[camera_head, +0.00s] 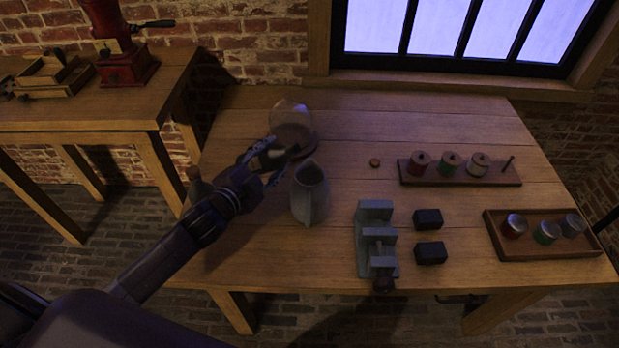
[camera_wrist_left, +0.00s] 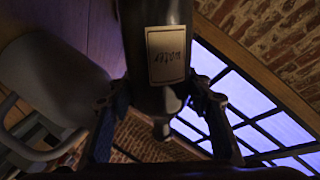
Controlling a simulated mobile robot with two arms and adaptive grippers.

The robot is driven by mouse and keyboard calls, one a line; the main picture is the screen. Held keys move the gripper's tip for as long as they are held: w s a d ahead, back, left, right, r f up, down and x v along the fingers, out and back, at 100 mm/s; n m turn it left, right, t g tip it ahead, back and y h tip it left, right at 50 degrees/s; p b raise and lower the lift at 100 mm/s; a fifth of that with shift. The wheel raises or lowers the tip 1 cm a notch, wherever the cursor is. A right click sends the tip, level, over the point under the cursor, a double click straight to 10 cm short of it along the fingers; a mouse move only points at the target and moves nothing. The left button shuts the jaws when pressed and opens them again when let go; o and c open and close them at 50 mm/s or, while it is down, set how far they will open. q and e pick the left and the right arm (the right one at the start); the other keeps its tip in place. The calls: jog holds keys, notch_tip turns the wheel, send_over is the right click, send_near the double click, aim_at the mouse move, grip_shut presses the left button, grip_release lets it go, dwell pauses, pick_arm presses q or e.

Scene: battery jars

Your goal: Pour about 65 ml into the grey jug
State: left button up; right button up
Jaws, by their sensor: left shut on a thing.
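The grey jug (camera_head: 311,195) stands upright on the table, its open mouth facing up. In the left wrist view it is the large grey shape (camera_wrist_left: 50,80) at the left. My left gripper (camera_head: 272,157) is just beyond and left of the jug in the head view. It is shut on a dark bottle (camera_wrist_left: 158,22) with a pale label that seems to read "water". The bottle's neck shows between the fingers in the wrist view. The bottle is mostly hidden by the fingers in the head view, so its tilt is hard to tell. My right gripper is not in view.
A glass dome (camera_head: 291,118) stands close behind my left gripper. Another bottle (camera_head: 197,187) is at the table's left edge. A grey vise (camera_head: 375,240) and two black blocks (camera_head: 428,219) are right of the jug. A spool rack (camera_head: 460,173) and a jar tray (camera_head: 545,252) lie farther right.

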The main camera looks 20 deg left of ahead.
pick_arm(q)
jog(key=shift+a+f+m+y+b, duration=0.1)
jog(key=shift+f+m+y+b, duration=0.2)
jog(key=shift+f+m+b, duration=0.45)
jog(key=shift+a+f+m+b, duration=0.15)
jog(key=shift+f+m+b, duration=0.15)
jog(key=shift+m, duration=0.25)
jog(key=r+p, duration=0.1)
jog(key=p, duration=0.1)
jog(key=d+r+m+y+p, duration=0.1)
jog(key=r+p, duration=0.1)
jog(key=shift+r, duration=0.25)
jog(key=shift+f+m+y+p, duration=0.2)
jog(key=shift+m+y+p, duration=0.1)
jog(key=shift+m, duration=0.2)
jog(key=shift+f, duration=0.25)
jog(key=shift+m, duration=0.3)
jog(key=shift+d+r+m+y+p, duration=0.15)
jog(key=shift+r+m+y+p, duration=0.35)
jog(key=shift+m+p, duration=0.55)
jog(key=shift+w+a+r, duration=0.1)
jog(key=shift+a, duration=0.1)
